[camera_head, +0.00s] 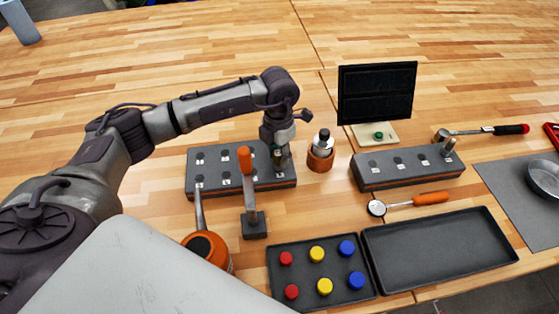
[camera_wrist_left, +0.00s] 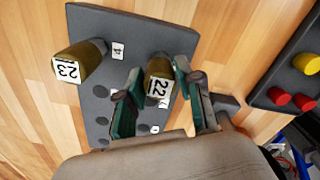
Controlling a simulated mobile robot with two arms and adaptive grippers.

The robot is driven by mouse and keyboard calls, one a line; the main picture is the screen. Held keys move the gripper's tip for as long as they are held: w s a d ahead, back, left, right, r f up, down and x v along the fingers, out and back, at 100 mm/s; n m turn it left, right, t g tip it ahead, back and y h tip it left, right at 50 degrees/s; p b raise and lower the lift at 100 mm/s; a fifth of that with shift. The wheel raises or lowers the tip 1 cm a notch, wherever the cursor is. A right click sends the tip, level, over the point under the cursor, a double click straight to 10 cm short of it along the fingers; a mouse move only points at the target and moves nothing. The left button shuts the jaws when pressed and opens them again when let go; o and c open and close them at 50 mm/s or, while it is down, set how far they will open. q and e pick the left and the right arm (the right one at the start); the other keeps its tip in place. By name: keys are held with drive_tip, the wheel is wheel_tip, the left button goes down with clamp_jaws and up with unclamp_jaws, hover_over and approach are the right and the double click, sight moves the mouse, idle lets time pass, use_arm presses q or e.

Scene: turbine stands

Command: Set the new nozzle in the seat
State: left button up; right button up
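A dark block with holes (camera_head: 225,179) stands in the middle of the table; it also fills much of the left wrist view (camera_wrist_left: 98,18). Two brass-coloured nozzles stand on it, one tagged 23 (camera_wrist_left: 84,58) and one tagged 22 (camera_wrist_left: 160,72). My left gripper (camera_head: 280,148) points down over the block's right end. In the left wrist view its two fingers (camera_wrist_left: 157,88) are apart, on either side of nozzle 22, with small gaps visible. Which nozzle is the new one cannot be told. My right gripper is not in view.
A second dark block (camera_head: 408,172) bears a metal pin. Around it are a black screen (camera_head: 377,93), an orange holder with a bottle (camera_head: 320,160) and an orange-handled tool (camera_head: 430,198). A tray of coloured caps (camera_head: 305,270) and an empty tray (camera_head: 440,245) lie in front. The back table is clear.

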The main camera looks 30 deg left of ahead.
use_arm(q)
clamp_jaws()
drive_tip(key=shift+r, duration=0.2)
drive_tip(key=shift+r, duration=0.35)
drive_tip(key=shift+r+p, duration=0.1)
drive_tip(key=shift+p, duration=0.2)
drive_tip(key=shift+r+p, duration=1.25)
drive_tip(key=shift+r, duration=1.1)
